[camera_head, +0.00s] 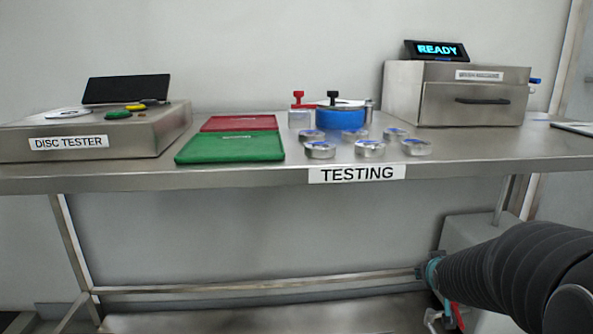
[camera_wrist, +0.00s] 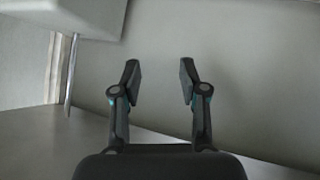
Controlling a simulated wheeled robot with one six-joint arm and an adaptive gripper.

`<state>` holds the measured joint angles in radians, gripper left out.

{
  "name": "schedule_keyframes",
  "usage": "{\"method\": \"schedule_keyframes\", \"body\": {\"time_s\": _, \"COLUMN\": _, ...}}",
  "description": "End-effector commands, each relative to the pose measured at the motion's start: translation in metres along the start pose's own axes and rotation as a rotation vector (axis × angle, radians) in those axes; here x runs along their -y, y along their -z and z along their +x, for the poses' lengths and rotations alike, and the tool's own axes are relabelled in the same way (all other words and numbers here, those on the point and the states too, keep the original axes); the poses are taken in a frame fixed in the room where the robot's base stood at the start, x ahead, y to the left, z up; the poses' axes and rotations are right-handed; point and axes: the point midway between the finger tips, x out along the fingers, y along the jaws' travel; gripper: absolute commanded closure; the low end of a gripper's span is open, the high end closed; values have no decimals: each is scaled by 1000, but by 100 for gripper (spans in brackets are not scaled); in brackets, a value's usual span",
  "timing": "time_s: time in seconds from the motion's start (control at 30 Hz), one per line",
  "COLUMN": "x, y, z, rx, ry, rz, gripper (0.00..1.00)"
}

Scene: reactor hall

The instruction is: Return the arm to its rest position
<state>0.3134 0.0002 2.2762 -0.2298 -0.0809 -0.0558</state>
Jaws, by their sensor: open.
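My gripper (camera_wrist: 158,82) is open and empty in the wrist view, its two dark fingers apart with only plain grey surfaces beyond them. In the head view my dark, sleeved arm comes in at the lower right, below the level of the tabletop. The end of the arm is low beside the table's lower frame; its fingers are hard to make out there.
A steel table (camera_head: 240,180) labelled TESTING spans the view. On it are a disc tester (camera_head: 150,135), a red tray (camera_head: 240,123), a green tray (camera_head: 230,147), several round tins (camera_head: 370,148), a blue container (camera_head: 340,119) and a steel box (camera_head: 440,105) under a READY display (camera_head: 437,50).

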Motion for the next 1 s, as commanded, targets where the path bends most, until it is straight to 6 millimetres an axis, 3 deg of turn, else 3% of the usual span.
{"method": "schedule_keyframes", "body": {"time_s": 0.03, "x": 8, "y": 6, "z": -23, "rx": 16, "ry": 10, "rz": 2, "gripper": 57}}
{"method": "schedule_keyframes", "body": {"time_s": 0.27, "x": 43, "y": -6, "z": -112, "rx": 135, "ry": 64, "rz": 28, "gripper": 57}}
{"method": "schedule_keyframes", "body": {"time_s": 0.6, "x": 88, "y": -56, "z": -240, "rx": 314, "ry": 180, "rz": 49, "gripper": 57}}
{"method": "schedule_keyframes", "body": {"time_s": 0.8, "x": 102, "y": -85, "z": -286, "rx": 390, "ry": 235, "rz": 47, "gripper": 57}}
{"method": "schedule_keyframes", "body": {"time_s": 1.0, "x": 105, "y": -96, "z": -299, "rx": 419, "ry": 252, "rz": 45, "gripper": 57}}
